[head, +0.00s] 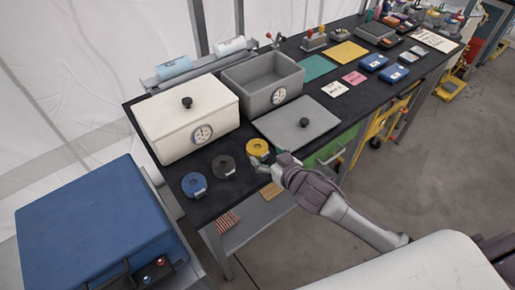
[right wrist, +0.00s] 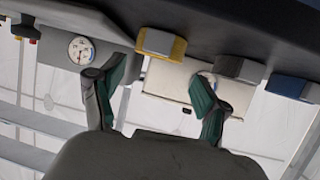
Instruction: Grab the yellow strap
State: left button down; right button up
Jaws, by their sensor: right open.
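The yellow strap (head: 258,147) is a round roll lying near the front edge of the black table. My right gripper (head: 270,160) is at its lower right side in the head view, very close to it; whether they touch is unclear. In the right wrist view, the yellow strap (right wrist: 162,43) is ahead of the open, empty right gripper (right wrist: 163,72), roughly in line with the gap between its two green-padded fingers. My left gripper is not in view.
A black strap roll (head: 223,166) and a blue strap roll (head: 194,185) lie to the left. Behind stand a white lidded box (head: 186,130) and an open grey box (head: 246,98). A grey lid (head: 315,118) lies flat at the right.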

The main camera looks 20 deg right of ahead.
aim_at(259, 149)
jog(key=p+x, duration=0.1)
jog(key=x, duration=0.6)
jog(key=shift+d+f, duration=0.1)
jog(key=shift+f, duration=0.1)
jog(key=c, duration=0.9)
jog(key=shift+o, duration=0.2)
jog(key=shift+r, duration=0.1)
